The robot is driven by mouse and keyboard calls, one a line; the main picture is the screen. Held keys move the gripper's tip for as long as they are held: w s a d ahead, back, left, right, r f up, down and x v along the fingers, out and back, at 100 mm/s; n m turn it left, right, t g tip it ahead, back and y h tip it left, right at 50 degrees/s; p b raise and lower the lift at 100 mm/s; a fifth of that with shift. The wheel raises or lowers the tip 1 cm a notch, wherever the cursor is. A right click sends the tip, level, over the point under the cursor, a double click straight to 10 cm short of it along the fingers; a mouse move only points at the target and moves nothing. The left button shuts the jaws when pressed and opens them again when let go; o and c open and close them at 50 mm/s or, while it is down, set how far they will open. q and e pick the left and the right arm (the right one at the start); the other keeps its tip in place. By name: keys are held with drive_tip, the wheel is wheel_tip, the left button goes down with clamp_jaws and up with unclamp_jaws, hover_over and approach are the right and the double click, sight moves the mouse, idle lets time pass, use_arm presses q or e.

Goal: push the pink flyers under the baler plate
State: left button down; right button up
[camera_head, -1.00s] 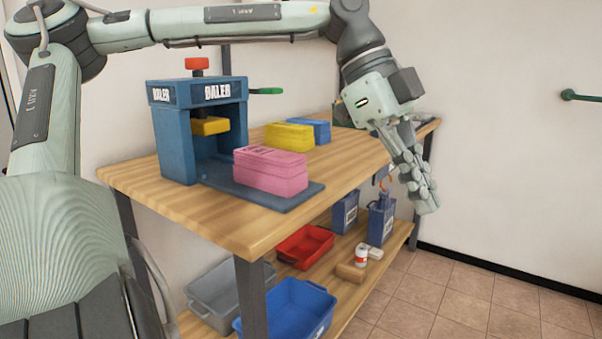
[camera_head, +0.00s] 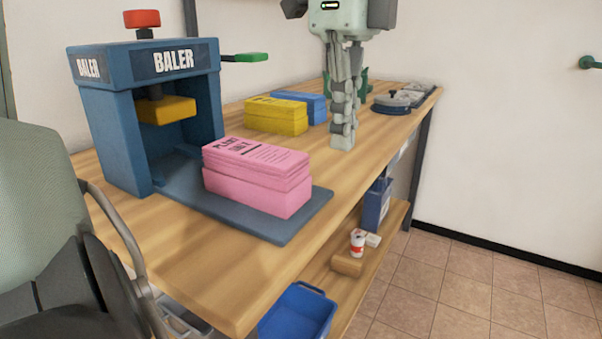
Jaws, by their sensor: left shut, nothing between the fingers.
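The pink flyers (camera_head: 256,178) are a stacked block on the baler's dark base plate (camera_head: 283,231), to the right of the baler's opening. The blue baler (camera_head: 118,130) stands at the left of the table, with a yellow press plate (camera_head: 166,110) raised inside its frame and a red knob (camera_head: 142,19) on top. My left gripper (camera_head: 342,146) points down over the table, behind and to the right of the pink flyers and apart from them. Its fingers are shut and empty. My right gripper is not in view.
Yellow flyers (camera_head: 276,115) and blue flyers (camera_head: 303,106) sit behind the pink ones. The baler's green handle (camera_head: 250,57) sticks out to the right. A round dark object (camera_head: 393,104) lies farther back. The wooden table (camera_head: 345,176) is bare right of the base plate.

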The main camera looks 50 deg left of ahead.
sight(309, 210)
use_arm(q)
drive_tip(key=a+f, duration=0.1)
drive_tip(key=f, duration=0.2)
drive_tip(key=a+f, duration=0.1)
drive_tip(key=f, duration=0.2)
drive_tip(key=a+f, duration=0.1)
drive_tip(key=f, duration=0.2)
drive_tip(key=shift+s+a+f, duration=0.15)
drive_tip(key=shift+s+f, duration=0.25)
drive_tip(key=shift+s+a, duration=0.15)
drive_tip(key=shift+a, duration=0.4)
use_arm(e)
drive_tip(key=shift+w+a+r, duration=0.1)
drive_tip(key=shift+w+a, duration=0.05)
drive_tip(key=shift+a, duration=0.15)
use_arm(q)
drive_tip(key=shift+a, duration=0.1)
